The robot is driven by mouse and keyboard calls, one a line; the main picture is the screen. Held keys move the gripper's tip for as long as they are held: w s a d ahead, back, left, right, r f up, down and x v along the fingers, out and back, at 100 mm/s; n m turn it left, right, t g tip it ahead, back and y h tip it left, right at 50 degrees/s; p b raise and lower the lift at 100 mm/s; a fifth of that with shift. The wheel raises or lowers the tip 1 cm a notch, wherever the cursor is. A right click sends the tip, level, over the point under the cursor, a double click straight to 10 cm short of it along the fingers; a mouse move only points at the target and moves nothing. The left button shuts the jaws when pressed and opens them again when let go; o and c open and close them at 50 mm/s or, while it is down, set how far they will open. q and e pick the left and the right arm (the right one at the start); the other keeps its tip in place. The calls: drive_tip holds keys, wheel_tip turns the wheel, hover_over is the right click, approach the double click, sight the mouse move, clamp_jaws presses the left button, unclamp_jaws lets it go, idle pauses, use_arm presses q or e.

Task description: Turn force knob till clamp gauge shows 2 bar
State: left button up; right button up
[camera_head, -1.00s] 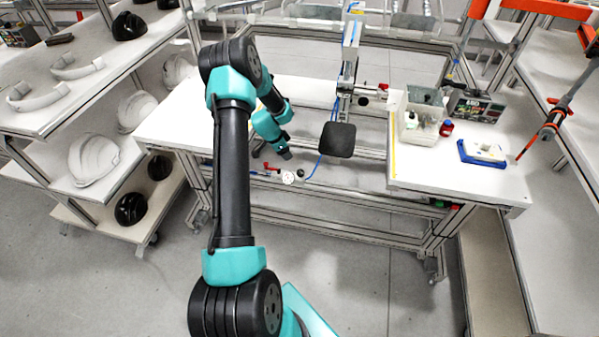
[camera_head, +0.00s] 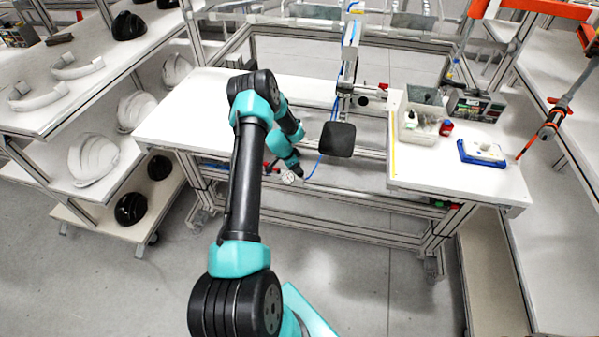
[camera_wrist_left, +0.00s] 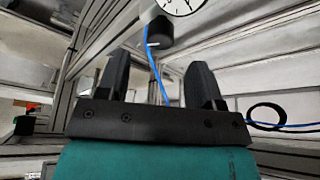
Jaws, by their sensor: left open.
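The round white clamp gauge (camera_head: 289,177) sits low at the front of the bench frame, beside my left gripper (camera_head: 297,169). It also shows at the top edge of the left wrist view (camera_wrist_left: 181,5), partly cut off, and its reading cannot be told. A black round knob (camera_wrist_left: 160,32) is just below the gauge in that view, with a blue hose running down from it. My left gripper (camera_wrist_left: 160,66) is open and empty. The knob appears between and beyond its two black fingers, with no contact seen. My right gripper is not in view.
A black pad (camera_head: 337,139) hangs on the bench's press post, right of my left arm. Blue hoses run near the gauge. Helmet shells (camera_head: 93,158) fill the left shelf.

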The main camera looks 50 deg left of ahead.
use_arm(q)
drive_tip(key=x, duration=0.5)
drive_tip(key=shift+w+f, duration=0.15)
drive_tip(key=shift+f, duration=0.25)
drive_tip(key=shift+c, duration=0.3)
drive_tip(key=c, duration=0.9)
drive_tip(key=shift+o, duration=0.2)
drive_tip(key=shift+d+n+y, duration=0.1)
drive_tip(key=shift+n+y, duration=0.5)
drive_tip(key=shift+n, duration=0.9)
